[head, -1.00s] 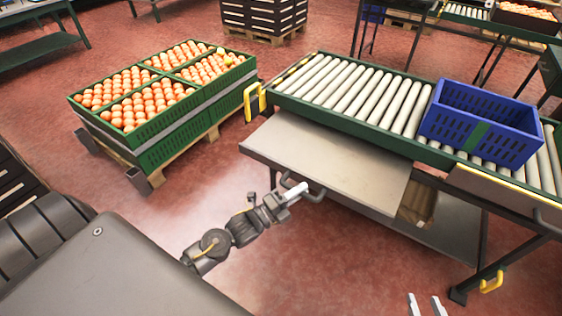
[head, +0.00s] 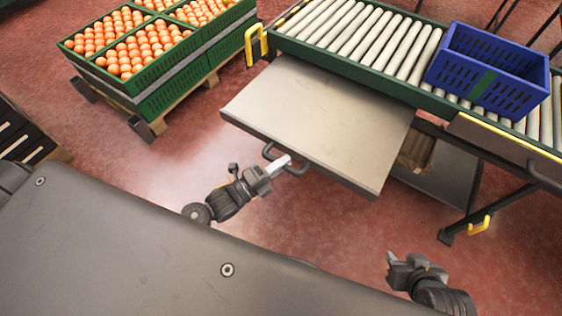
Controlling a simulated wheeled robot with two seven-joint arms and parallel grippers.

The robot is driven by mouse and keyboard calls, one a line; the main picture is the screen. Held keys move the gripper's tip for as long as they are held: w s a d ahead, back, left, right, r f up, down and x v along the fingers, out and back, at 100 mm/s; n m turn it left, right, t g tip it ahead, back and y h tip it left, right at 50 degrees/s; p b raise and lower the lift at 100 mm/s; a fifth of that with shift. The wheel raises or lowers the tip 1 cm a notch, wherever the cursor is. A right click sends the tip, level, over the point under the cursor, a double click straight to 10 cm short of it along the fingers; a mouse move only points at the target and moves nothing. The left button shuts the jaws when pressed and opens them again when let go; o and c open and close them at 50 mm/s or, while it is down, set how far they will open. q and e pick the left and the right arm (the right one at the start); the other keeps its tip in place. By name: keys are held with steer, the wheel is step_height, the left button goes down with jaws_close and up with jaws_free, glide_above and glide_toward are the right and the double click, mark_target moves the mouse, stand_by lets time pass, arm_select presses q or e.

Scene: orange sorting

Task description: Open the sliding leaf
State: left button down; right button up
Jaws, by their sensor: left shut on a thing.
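The sliding leaf (head: 315,115) is a flat grey metal panel that sticks out from under the roller conveyor. A dark handle (head: 268,152) is on its front edge. My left gripper (head: 282,163) is shut on this handle, near the middle of the edge. My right gripper (head: 390,268) is at the lower right, away from the leaf and apart from everything; its fingers are small and seen at an angle, so I cannot tell their opening.
The roller conveyor (head: 365,52) carries a blue crate (head: 480,82). Green crates of oranges (head: 165,95) stand on a pallet at the upper left. A yellow bracket (head: 251,46) is at the conveyor's left end. Red floor between leaf and pallet is free.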

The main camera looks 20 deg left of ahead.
arm_select(q)
steer(key=c, duration=1.4)
jaws_free()
steer(key=shift+o, duration=0.2)
steer(key=v, duration=1)
steer(key=shift+s+a, duration=0.25)
steer(key=shift+s, duration=0.05)
arm_select(e)
steer(key=shift+s+d+f, duration=0.15)
steer(key=shift+s+d, duration=0.05)
steer(key=shift+s, duration=0.1)
